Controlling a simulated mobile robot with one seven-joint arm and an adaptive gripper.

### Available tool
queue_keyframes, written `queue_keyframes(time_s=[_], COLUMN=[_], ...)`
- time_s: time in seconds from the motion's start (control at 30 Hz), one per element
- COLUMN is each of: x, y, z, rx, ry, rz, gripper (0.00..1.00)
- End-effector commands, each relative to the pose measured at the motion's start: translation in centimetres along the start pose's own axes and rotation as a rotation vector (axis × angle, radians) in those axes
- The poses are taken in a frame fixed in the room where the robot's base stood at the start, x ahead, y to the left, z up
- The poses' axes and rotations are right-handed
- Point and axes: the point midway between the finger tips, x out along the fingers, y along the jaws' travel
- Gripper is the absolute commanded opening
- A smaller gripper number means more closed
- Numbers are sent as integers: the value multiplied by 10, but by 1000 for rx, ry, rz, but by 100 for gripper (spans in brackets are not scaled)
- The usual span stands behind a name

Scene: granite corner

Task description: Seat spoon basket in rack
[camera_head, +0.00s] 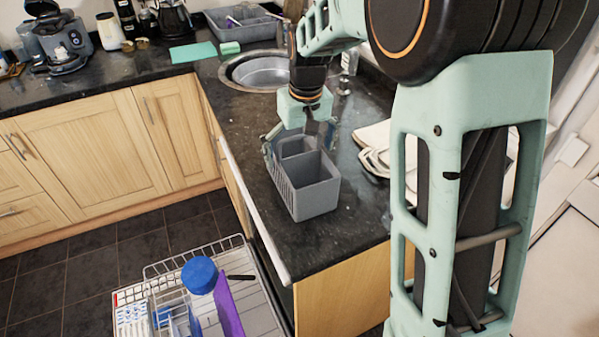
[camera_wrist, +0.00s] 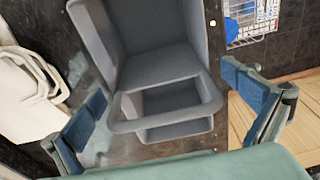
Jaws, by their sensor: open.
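The grey spoon basket (camera_head: 316,198) stands upright on the dark granite counter near its front end. It has compartments and looks empty. My gripper (camera_head: 298,140) is above the far end of the basket, pointing down. In the wrist view my gripper (camera_wrist: 185,120) is open, with one blue-padded finger on each side of the basket (camera_wrist: 165,95); gaps show between the fingers and its walls. The dishwasher rack (camera_head: 262,300) is pulled out low at the bottom of the head view, and part of it shows in the wrist view (camera_wrist: 250,18).
White dishes (camera_head: 375,150) lie right of the basket. A round sink (camera_head: 258,72) lies behind. A grey tub (camera_head: 243,24) stands at the back. My arm blocks the right side.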

Motion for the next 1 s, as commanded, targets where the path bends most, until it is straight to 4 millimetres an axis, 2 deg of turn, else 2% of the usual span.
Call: queue_keyframes(time_s=[0.13,0.37,0.9,1.0], x=[15,17,17,16], y=[0,0,0,0], z=[0,0,0,-1], rx=[0,0,1,1], ry=[-2,1,1,2], rz=[0,1,1,1], gripper=[100,100,43,35])
